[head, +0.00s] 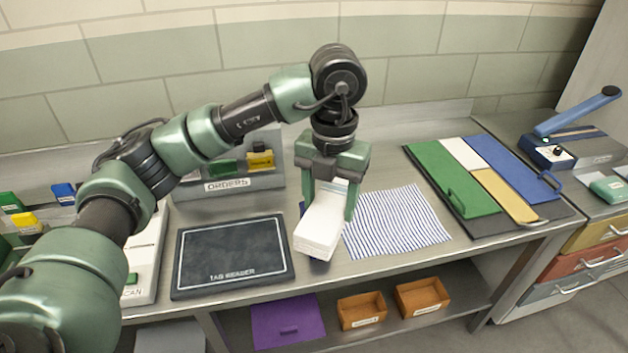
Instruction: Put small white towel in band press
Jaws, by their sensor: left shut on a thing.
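My left gripper (331,207) points down above the middle of the steel bench. It is shut on a white folded bundle, the small white towel (322,226), with one finger on each side. The towel hangs tilted toward the bench's front edge; I cannot tell whether its lower end touches anything. Something dark blue shows partly behind and below it. The blue device with a long raised lever (578,112), which looks like the band press (548,152), stands at the far right, well away from the gripper. My right gripper is not in view.
A blue-striped cloth (398,222) lies right of the towel. A dark tag reader pad (232,256) lies to the left, with an orders rack (228,187) behind it. Coloured panels on a dark board (487,185) lie between cloth and press. Bins (422,296) sit below.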

